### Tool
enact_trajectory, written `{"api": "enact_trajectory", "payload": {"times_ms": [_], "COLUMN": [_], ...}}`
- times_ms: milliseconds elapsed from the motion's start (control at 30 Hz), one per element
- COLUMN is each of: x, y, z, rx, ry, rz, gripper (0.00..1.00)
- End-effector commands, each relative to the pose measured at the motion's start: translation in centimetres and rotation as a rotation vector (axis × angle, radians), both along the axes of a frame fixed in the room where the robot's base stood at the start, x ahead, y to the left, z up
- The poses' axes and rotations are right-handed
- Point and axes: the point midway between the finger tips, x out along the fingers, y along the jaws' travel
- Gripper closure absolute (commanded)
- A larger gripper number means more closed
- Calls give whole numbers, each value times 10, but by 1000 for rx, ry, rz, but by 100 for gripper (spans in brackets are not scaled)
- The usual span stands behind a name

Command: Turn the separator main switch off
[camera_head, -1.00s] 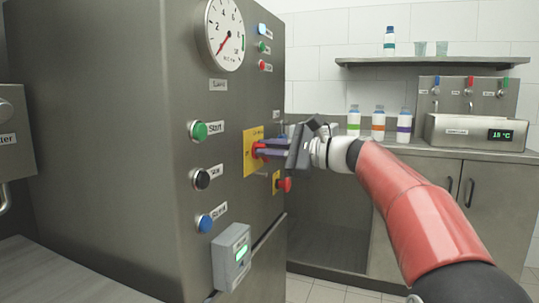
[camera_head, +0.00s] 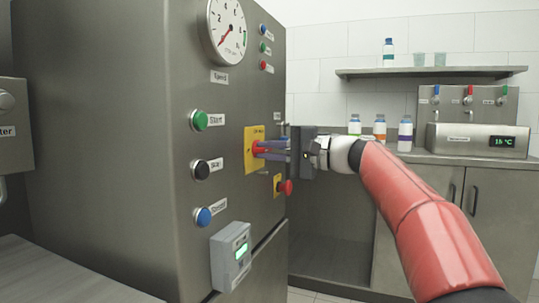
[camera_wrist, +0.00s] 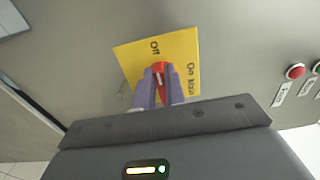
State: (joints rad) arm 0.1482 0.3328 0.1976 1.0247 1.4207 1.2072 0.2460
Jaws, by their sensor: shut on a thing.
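The separator main switch is a red knob (camera_head: 257,147) on a yellow plate (camera_head: 249,160) on the steel cabinet's front. My gripper (camera_head: 266,149) is shut on the knob, with a finger on each side. In the wrist view the red knob (camera_wrist: 158,66) shows between my fingertips (camera_wrist: 163,88), on the yellow plate (camera_wrist: 180,50). The knob's white mark points roughly at the word "Off". "On" and "Main" stand at the plate's right. My fingers hide part of the knob.
A red mushroom button (camera_head: 286,187) sits just below my gripper. Green (camera_head: 200,120), black (camera_head: 202,169) and blue (camera_head: 204,216) buttons and a grey box (camera_head: 231,255) are on the cabinet to the left. Bottles stand on the counter behind.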

Motion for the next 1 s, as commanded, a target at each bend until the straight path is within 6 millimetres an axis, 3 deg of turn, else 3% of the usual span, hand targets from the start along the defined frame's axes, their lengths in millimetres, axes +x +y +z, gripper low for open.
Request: {"api": "enact_trajectory", "payload": {"times_ms": [567,600,733,1000], "x": [0,0,0,0], "y": [0,0,0,-1], "z": [-2,-2,-2,-1], "rx": [-12,-12,-11,-10], "ry": [-25,-24,-25,-25], "rz": [1,1,0,0], "gripper": [100,83,66,66]}}
